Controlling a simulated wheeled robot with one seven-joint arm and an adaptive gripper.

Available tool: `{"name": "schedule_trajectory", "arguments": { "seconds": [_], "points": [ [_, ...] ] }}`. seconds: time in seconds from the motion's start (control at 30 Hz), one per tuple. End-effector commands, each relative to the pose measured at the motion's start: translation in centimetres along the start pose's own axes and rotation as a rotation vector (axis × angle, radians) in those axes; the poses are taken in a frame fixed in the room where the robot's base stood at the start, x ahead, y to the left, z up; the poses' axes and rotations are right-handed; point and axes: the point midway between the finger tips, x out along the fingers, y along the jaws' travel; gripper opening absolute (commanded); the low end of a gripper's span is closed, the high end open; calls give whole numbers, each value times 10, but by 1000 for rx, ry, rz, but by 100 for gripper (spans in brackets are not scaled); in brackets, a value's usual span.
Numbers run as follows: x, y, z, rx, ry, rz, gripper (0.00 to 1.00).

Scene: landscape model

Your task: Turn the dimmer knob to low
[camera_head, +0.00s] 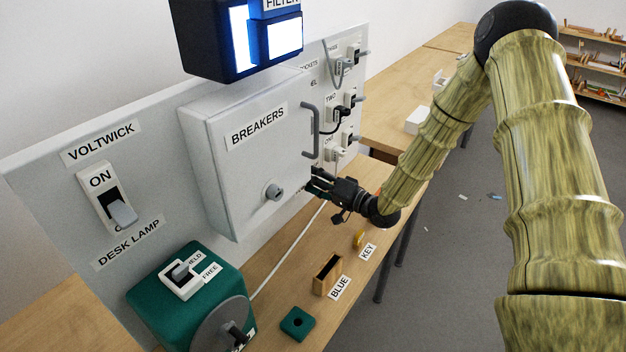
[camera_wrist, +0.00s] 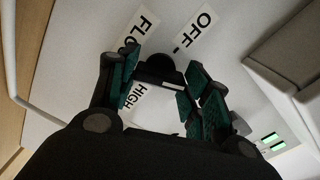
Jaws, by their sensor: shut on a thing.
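The dimmer knob (camera_wrist: 157,68) is dark and round, on the white panel (camera_wrist: 75,75) in the wrist view. I cannot make out where the knob points. In the head view my gripper (camera_head: 318,184) reaches the panel just right of the breaker box, and the knob is hidden there.
The grey BREAKERS box (camera_head: 235,165) juts out left of my gripper, with a handle (camera_head: 311,130). Sockets with plugs and cables (camera_head: 340,112) sit above. A white cable (camera_head: 285,253) runs to a green box (camera_head: 170,300). A wooden block (camera_head: 327,274) stands on the bench.

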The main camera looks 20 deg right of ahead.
Motion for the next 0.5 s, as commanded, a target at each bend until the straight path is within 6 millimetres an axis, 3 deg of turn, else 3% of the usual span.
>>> {"name": "schedule_trajectory", "arguments": {
  "seconds": [0.5],
  "points": [
    [-1, 0, -3, 341, 6, -1, 24]
  ]
}}
